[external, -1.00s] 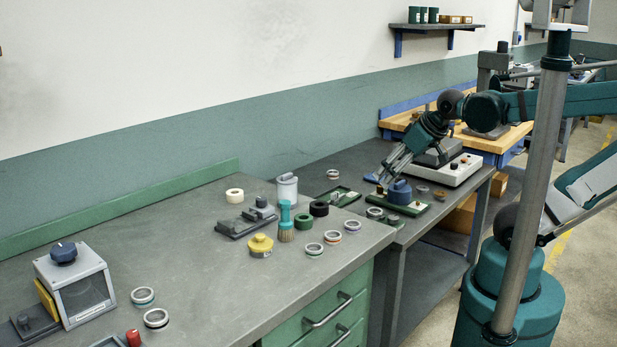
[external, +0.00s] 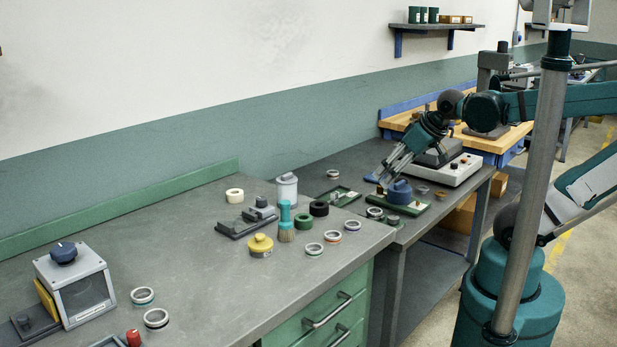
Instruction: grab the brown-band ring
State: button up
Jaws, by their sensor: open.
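A small ring with a brownish look (external: 422,190) lies on the far grey bench, right of the blue knobbed fixture (external: 399,190). Another ring with an orange-brown tint (external: 332,237) lies near the front edge of the nearer bench. At this size I cannot tell for certain which one is the brown-band ring. My gripper (external: 381,184) is open and points down at the left side of the blue fixture, with no ring visible between its fingers. Its fingertips are small, and I cannot tell whether they touch anything.
Other rings lie near the edge (external: 314,249), (external: 352,225) and on the far bench (external: 374,212), (external: 333,174). A white control box (external: 452,170) stands behind my gripper. A brush (external: 285,225), yellow-lidded jar (external: 261,245) and grey canister (external: 287,188) crowd the nearer bench. Its left middle is clear.

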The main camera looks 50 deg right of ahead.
jog(key=w+d+r+m+g+p, duration=0.1)
jog(key=w+d+r+m+p, duration=0.15)
jog(key=w, duration=0.35)
jog(key=w+d+r+m+g+p, duration=0.1)
jog(key=w+d+r+m+p, duration=0.2)
jog(key=w, duration=0.4)
jog(key=m+g+p, duration=0.5)
jog(key=m+p, duration=0.5)
jog(key=m, duration=0.3)
send_over(333, 175)
jog(key=w+d, duration=0.2)
notch_tip(333, 175, down, 14)
jog(key=shift+s, duration=0.15)
jog(key=shift+f+b, duration=0.35)
jog(key=shift+f, duration=0.85)
